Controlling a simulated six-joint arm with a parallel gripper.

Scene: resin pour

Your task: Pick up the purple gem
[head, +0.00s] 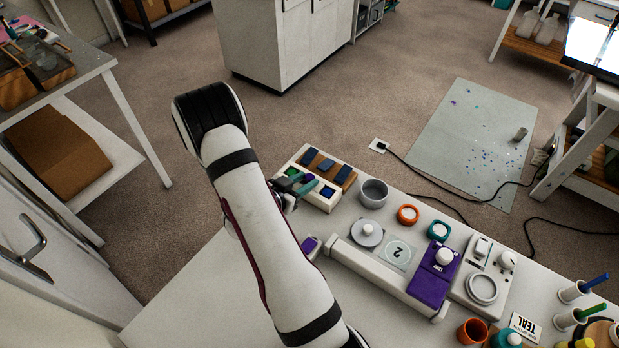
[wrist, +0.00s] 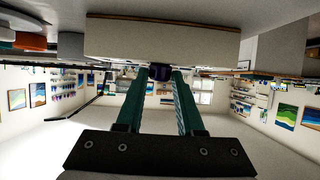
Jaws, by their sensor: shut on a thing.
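The purple gem (head: 308,178) shows as a small dark purple spot at the tips of my gripper (head: 305,183) in the head view. In the wrist view, the dark purple gem (wrist: 160,72) sits between the two teal fingertips of my gripper (wrist: 161,74), which is shut on it. The gripper is at the near side of a white case (head: 321,205) with brown and dark blue parts. How far the gem is above the case I cannot tell. My arm hides part of the table to the left.
A grey bowl (head: 374,193) stands right of the case. Bare table lies at the near left.

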